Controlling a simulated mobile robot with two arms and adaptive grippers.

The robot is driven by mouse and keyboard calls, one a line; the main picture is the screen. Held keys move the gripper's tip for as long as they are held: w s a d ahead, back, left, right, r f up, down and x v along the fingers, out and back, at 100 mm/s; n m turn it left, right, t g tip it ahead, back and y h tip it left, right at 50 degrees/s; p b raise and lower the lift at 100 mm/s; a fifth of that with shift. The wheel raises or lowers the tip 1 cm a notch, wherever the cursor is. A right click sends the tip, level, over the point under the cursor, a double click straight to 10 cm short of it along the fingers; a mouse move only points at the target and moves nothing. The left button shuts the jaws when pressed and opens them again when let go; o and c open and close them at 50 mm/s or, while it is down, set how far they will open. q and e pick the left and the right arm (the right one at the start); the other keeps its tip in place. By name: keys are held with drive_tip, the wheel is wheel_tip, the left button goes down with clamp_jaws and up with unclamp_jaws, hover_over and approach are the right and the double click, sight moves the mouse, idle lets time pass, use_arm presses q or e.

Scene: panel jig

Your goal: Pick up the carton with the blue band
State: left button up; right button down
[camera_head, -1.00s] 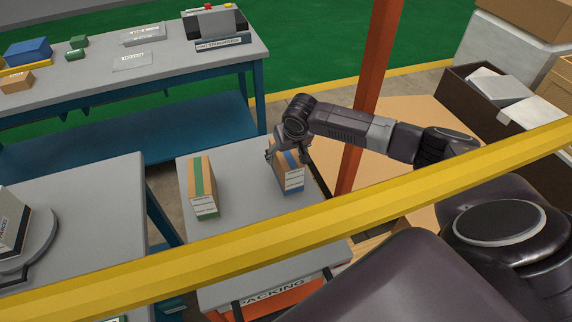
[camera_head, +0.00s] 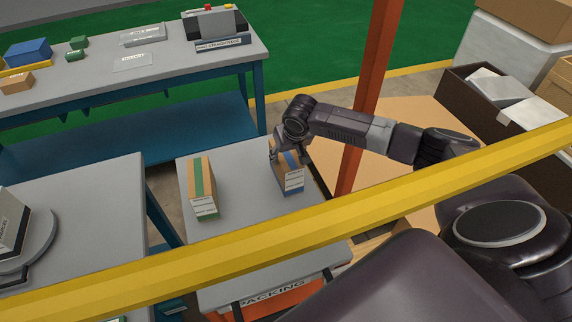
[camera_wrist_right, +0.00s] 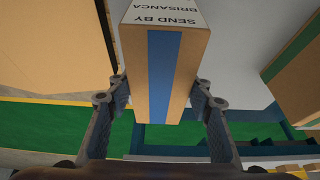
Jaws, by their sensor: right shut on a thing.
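The carton with the blue band (camera_head: 290,177) stands on the small grey packing table (camera_head: 240,212) in the head view. My right gripper (camera_head: 288,155) is at its top, with a finger on its left side. In the right wrist view the carton with the blue band (camera_wrist_right: 156,75) sits between the two fingers of my right gripper (camera_wrist_right: 160,95), which are shut on its sides. Whether its base touches the table is hard to tell. The carton with the green band (camera_head: 202,187) stands on the same table to the left. My left gripper is not in view.
A yellow bar (camera_head: 300,225) crosses the front of the view, and an orange post (camera_head: 372,90) rises beside my right arm. A grey workbench (camera_head: 120,65) with small items stands behind. A dark box (camera_head: 490,95) is at the right.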

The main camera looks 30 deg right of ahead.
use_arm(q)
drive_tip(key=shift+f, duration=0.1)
use_arm(e)
drive_tip(key=shift+w, duration=0.1)
drive_tip(key=shift+r+b, duration=0.2)
drive_tip(key=shift+b, duration=0.3)
wheel_tip(320, 180, up, 20)
drive_tip(key=b, duration=0.2)
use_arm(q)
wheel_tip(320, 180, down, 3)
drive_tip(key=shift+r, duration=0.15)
use_arm(e)
drive_tip(key=s+a+f+n+y, duration=0.1)
drive_tip(key=s+a+n, duration=0.1)
drive_tip(key=s+a, duration=1.3)
drive_tip(key=a, duration=0.3)
drive_tip(key=shift+a+f+n, duration=0.15)
drive_tip(key=shift+a+n, duration=0.15)
drive_tip(key=shift+s+f, duration=0.1)
drive_tip(key=shift+s, duration=0.05)
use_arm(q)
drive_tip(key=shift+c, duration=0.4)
